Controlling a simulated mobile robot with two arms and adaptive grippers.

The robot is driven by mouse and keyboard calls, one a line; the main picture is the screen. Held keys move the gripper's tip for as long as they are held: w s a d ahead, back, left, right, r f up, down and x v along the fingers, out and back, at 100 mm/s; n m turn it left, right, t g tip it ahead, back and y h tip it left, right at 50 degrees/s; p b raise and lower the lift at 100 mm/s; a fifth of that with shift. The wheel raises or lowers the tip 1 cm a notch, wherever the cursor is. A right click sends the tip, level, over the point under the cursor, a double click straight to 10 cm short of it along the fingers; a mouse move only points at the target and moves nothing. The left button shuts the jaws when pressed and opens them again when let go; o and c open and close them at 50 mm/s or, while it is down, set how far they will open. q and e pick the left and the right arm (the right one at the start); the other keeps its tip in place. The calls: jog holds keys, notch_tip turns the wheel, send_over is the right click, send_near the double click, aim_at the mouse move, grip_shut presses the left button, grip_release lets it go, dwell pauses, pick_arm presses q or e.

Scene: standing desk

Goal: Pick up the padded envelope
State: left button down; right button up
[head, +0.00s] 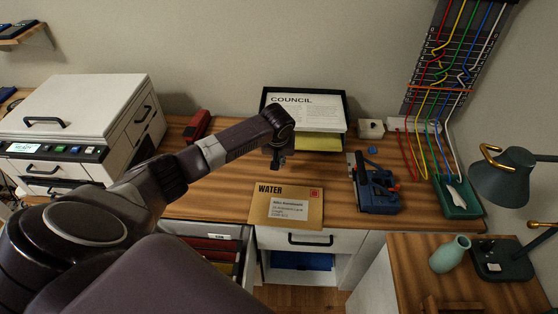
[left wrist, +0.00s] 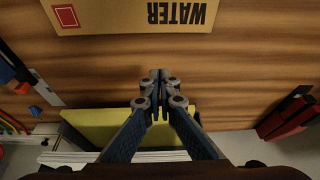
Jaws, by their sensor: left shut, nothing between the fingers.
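The padded envelope (head: 286,206) is brown, marked "WATER", with a white address label and a red stamp. It lies flat at the front edge of the wooden desk in the head view. Its upper part also shows at the top of the left wrist view (left wrist: 130,14). My left gripper (head: 277,165) hangs above the desk, behind the envelope and apart from it, in front of the paper tray. In the left wrist view its fingertips (left wrist: 158,75) are together with nothing between them. My right gripper is in neither view.
A black paper tray (head: 346,97) holding "COUNCIL" papers stands behind my left gripper. A blue tool (head: 377,190) lies right of the envelope. A red stapler-like object (head: 197,125) is at the back left. An open drawer (head: 244,243) with folders is below the desk edge.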

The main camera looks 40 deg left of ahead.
aim_at(279, 181)
pick_arm(q)
jog(key=x, duration=0.6)
jog(key=shift+w+a+f, duration=0.1)
jog(key=shift+w+f, duration=0.1)
jog(key=shift+f, duration=0.1)
jog(key=shift+s+d+r+p, duration=0.15)
jog(key=shift+s+d+p, duration=0.2)
jog(key=shift+s+p, duration=0.2)
jog(key=shift+s+d+r+p, duration=0.15)
jog(key=shift+s+d+p, duration=0.25)
jog(key=shift+s, duration=0.2)
jog(key=shift+s+d+p, duration=0.3)
jog(key=shift+s, duration=0.25)
jog(key=shift+f, duration=0.2)
